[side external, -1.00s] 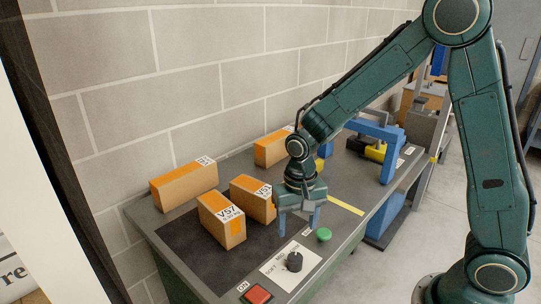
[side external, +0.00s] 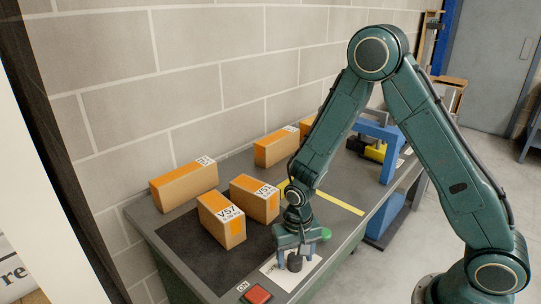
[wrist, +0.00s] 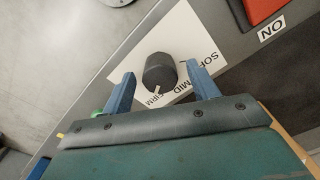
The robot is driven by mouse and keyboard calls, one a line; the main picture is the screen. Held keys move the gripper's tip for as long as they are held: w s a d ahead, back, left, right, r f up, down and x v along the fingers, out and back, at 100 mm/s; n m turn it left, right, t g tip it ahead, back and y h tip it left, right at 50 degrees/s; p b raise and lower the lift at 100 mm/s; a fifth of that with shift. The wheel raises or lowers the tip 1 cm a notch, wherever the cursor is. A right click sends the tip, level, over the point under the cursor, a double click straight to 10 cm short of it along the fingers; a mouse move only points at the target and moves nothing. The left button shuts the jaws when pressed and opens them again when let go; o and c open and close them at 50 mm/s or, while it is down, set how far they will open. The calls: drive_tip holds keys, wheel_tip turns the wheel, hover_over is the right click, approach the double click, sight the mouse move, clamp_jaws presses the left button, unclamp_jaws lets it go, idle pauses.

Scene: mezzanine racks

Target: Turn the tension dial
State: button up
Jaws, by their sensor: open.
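The tension dial (side external: 294,263) is a dark round knob on a white label plate (wrist: 190,38) near the table's front edge. It also shows in the wrist view (wrist: 159,70). The plate reads SOFT, MID and FIRM; a small pale mark shows on the knob's edge near FIRM. My gripper (side external: 294,255) points down over the dial, open. In the wrist view, its two blue fingers (wrist: 160,76) stand on either side of the knob with gaps. I cannot tell how far down the fingertips reach beside it.
A red ON button (side external: 257,295) sits left of the dial, and a green button (side external: 326,233) is just right of my gripper. Orange-taped boxes (side external: 222,219) stand behind on the table (side external: 183,238). A blue frame (side external: 389,150) stands at the far right.

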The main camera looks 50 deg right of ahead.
drive_tip(key=shift+f, duration=0.35)
drive_tip(key=c, duration=1)
